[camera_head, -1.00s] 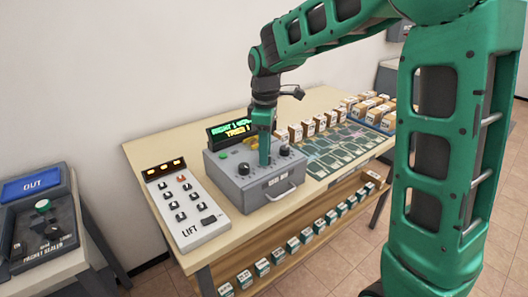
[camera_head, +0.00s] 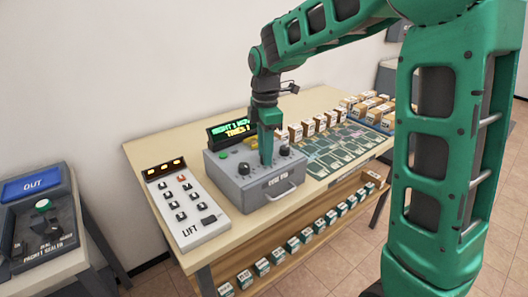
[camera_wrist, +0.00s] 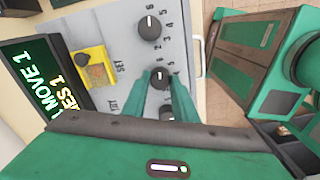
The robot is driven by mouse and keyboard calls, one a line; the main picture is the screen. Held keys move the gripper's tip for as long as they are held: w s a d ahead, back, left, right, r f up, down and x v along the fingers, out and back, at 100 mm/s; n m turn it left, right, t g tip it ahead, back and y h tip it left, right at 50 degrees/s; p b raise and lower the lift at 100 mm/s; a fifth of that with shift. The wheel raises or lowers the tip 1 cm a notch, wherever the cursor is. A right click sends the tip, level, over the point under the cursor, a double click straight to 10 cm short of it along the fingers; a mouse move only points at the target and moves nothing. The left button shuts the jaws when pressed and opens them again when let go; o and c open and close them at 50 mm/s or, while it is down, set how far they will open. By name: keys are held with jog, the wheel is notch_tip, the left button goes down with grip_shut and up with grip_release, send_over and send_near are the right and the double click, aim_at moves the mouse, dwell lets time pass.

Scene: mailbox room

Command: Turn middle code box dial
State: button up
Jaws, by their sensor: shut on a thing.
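The grey code box (camera_head: 238,190) stands on the table in the head view, with a row of black dials on its sloped top. In the wrist view the middle dial (camera_wrist: 160,77) sits between my two green fingertips. My gripper (camera_head: 266,162) points down onto the box and is shut on that dial. One outer dial (camera_wrist: 149,27) is clear of my fingers, with its white mark and numbers visible. The other outer dial (camera_wrist: 167,112) is partly hidden by my gripper. The middle dial is hidden behind my fingers in the head view.
A display (camera_head: 232,130) with green and yellow text stands behind the box; "MOVE 1" reads in the wrist view. A yellow part (camera_wrist: 94,68) is on the box. A lift panel (camera_head: 187,205) stands left, card mats (camera_head: 345,150) and small boxes right.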

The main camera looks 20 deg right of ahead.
jog(key=shift+w+d+r, duration=0.15)
jog(key=shift+w+d, duration=0.05)
jog(key=shift+w, duration=0.05)
jog(key=o, duration=1)
jog(key=shift+o, duration=0.2)
jog(key=shift+s+a, duration=0.1)
notch_tip(320, 180, up, 11)
jog(key=shift+f, duration=0.2)
